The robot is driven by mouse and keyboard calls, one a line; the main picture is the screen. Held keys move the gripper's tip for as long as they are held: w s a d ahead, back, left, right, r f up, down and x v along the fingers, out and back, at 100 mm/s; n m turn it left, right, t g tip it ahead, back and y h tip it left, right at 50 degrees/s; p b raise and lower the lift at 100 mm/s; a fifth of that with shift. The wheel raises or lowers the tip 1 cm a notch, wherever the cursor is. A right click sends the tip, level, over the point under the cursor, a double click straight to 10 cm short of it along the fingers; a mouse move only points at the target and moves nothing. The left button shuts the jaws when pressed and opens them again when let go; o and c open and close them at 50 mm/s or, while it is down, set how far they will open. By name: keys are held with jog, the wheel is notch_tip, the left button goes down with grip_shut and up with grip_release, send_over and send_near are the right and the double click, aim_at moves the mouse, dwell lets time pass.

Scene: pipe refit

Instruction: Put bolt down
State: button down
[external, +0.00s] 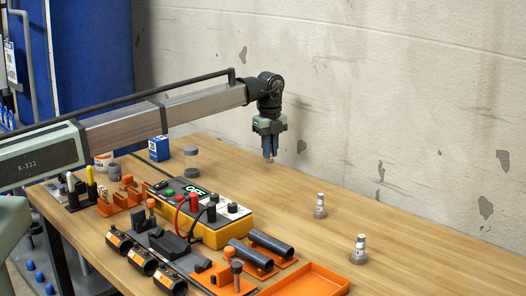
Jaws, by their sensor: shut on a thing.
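My gripper (269,143) points down above the back part of the table, not far from the wall. Its dark fingers are shut on a small pale bolt (270,157), whose lower end shows below the fingertips. The bolt looks upright and seems to hang above the tabletop; the exact gap is hard to tell. The upper part of the bolt is hidden between the fingers.
Two small grey-white fittings (320,206) stand on the right side of the wooden table (420,225). A yellow control box (215,232), black pipes (270,245) and an orange tray (308,280) fill the front. The wall (400,90) bounds the back.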

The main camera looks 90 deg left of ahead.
jog(key=shift+f, duration=1.7)
jog(key=shift+f, duration=0.1)
jog(key=c, duration=1.1)
grip_release()
notch_tip(320, 180, up, 12)
jog(key=shift+r, duration=0.15)
